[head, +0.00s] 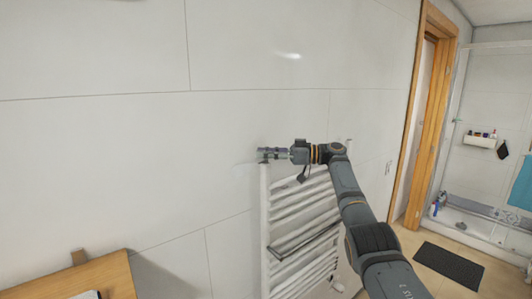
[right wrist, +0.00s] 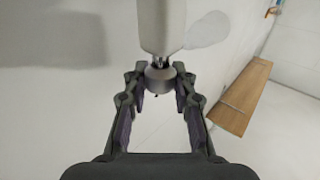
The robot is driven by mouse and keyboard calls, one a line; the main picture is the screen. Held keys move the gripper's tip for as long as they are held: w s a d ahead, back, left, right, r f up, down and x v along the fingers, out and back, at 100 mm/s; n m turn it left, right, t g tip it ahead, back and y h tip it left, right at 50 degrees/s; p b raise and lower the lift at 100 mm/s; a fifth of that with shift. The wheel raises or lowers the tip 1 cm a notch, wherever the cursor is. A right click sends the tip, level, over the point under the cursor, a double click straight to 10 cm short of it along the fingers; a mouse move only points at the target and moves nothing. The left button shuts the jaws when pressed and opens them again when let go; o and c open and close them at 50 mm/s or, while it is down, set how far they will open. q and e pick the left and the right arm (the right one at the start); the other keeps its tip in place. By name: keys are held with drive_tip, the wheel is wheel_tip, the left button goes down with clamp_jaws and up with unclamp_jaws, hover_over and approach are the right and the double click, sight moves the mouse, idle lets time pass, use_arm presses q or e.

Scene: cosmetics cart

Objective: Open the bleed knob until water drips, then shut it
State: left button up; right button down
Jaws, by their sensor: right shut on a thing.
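The bleed knob (right wrist: 160,77) is a small grey rounded piece at the end of the radiator's white upright post (right wrist: 162,25) in the right wrist view. My right gripper (right wrist: 160,85) has one finger on each side of the knob and is shut on it. In the head view my right gripper (head: 267,154) is at the top left corner of the white towel radiator (head: 265,225). There the gripper hides the knob. I see no water drops. My left gripper is not in view.
A wooden top (head: 75,281) stands at the lower left and also shows in the right wrist view (right wrist: 240,97). The white wall is close behind the radiator. A door frame (head: 412,120), a dark mat (head: 449,259) and a shower tray (head: 485,227) are on the right.

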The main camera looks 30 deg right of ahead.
drive_tip(key=shift+f, duration=0.2)
drive_tip(key=c, duration=1.1)
unclamp_jaws()
drive_tip(key=shift+o, duration=0.2)
drive_tip(key=shift+r, duration=0.1)
drive_tip(key=v, duration=1.2)
drive_tip(key=shift+w, duration=0.1)
